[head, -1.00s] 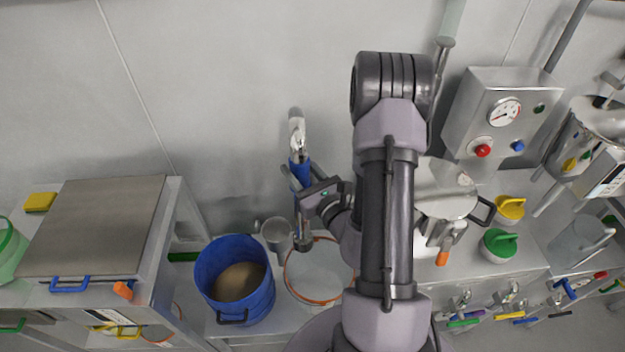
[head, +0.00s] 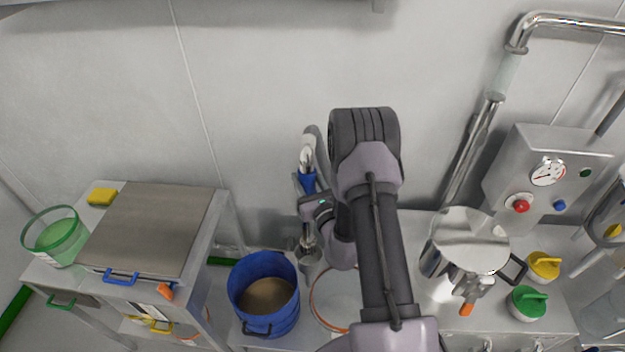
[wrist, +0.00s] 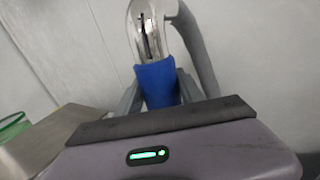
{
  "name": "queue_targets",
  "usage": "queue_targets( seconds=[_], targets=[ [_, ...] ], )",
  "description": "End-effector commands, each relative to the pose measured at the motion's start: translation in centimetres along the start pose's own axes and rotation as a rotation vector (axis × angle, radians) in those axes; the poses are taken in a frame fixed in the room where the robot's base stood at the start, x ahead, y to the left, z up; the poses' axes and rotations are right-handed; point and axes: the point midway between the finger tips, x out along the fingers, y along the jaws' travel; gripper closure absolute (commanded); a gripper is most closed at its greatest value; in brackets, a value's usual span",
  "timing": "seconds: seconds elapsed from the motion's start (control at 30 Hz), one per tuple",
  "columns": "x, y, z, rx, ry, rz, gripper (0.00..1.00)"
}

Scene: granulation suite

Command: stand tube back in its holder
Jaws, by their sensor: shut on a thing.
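The tube (head: 308,158) is a slim metal tube with a shiny top and a blue sleeve, and it stands roughly upright near the back wall. In the wrist view its blue sleeve (wrist: 157,83) sits between the fingers. My gripper (head: 308,190) is shut on the tube at the blue sleeve. A grey cup-like holder (head: 310,262) stands on the bench below, right of the blue bucket. The tube's lower part comes down to the holder's mouth. I cannot tell whether its end is inside or just above it.
The blue bucket (head: 239,290) of brown powder stands close on the left. A clear vessel with an orange rim (head: 318,312) is just right of the holder, partly behind my arm. A steel pot (head: 435,262) stands further right. The wall is close behind.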

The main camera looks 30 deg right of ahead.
Motion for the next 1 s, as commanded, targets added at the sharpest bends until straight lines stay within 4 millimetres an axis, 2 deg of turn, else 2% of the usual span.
queue_targets(
  seconds=[0.33,0.7,1.0],
  targets=[
    [0.0,0.0,-2.8,-0.001,-0.001,0.0,1.0],
    [-0.1,0.0,-8.9,-0.001,0.0,0.0,1.0],
    [0.0,-0.1,-11.7,-0.001,-0.002,0.0,1.0]
  ],
)
